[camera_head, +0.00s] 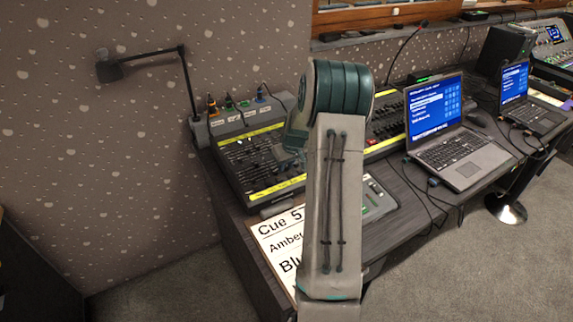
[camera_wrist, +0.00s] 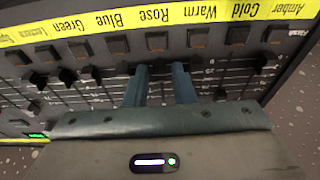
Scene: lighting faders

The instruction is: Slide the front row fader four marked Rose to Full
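The lighting console (camera_head: 228,150) lies on the desk left of my arm. In the wrist view its yellow label strip (camera_wrist: 200,14) is upside down, with the label Rose (camera_wrist: 158,15) above a square button (camera_wrist: 157,40). My gripper (camera_wrist: 160,70) reaches over the fader tracks below that button. Its two fingers are apart, on either side of the Rose column.
Other fader caps stand close by, such as one under Green (camera_wrist: 88,72) and one under Amber (camera_wrist: 260,60). A cue sheet (camera_head: 272,232) lies at the desk's front. A laptop (camera_head: 455,140) stands to the right. A desk lamp (camera_head: 110,70) rises behind the console.

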